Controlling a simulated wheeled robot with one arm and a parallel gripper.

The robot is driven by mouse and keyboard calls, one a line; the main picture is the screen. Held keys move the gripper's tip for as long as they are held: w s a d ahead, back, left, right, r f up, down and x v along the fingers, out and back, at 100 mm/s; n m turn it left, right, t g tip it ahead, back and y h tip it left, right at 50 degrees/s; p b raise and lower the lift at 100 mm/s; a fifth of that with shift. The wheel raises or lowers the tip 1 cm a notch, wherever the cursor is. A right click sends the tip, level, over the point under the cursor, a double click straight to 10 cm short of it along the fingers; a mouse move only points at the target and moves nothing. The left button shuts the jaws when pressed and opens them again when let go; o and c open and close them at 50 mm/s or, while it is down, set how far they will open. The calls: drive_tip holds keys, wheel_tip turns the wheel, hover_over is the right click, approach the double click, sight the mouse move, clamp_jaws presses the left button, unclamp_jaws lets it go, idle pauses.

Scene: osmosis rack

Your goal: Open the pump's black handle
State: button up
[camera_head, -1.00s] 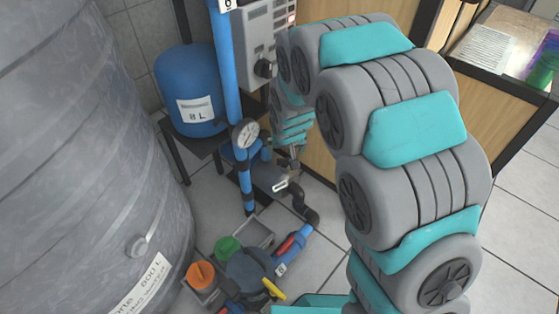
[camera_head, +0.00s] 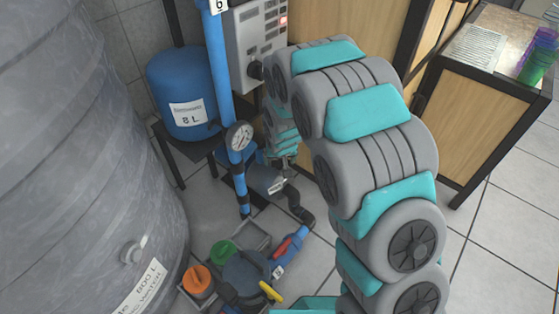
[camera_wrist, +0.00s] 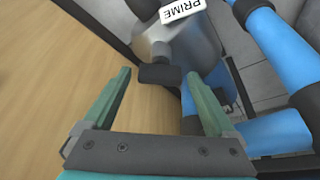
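The pump (camera_wrist: 190,45) is a shiny grey metal body with a white "PRIME" label (camera_wrist: 183,11) in the wrist view. Its black handle (camera_wrist: 160,74) is a short dark block on a stem, in front of my gripper. My gripper (camera_wrist: 158,77) is open, with one teal finger on each side of the handle in the picture. Contact cannot be told, and no grip shows. In the head view the grey pump (camera_head: 263,180) is low behind the blue pipe, with my gripper (camera_head: 284,165) just above it; the handle is not clear there.
Blue pipes (camera_wrist: 283,55) run close on the right in the wrist view, and a wooden panel (camera_wrist: 50,60) fills the left. In the head view, a gauge (camera_head: 239,136), a blue tank (camera_head: 183,90), a control box (camera_head: 254,45) and a large grey tank (camera_head: 75,150) crowd the space.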

drive_tip(key=c, duration=1.2)
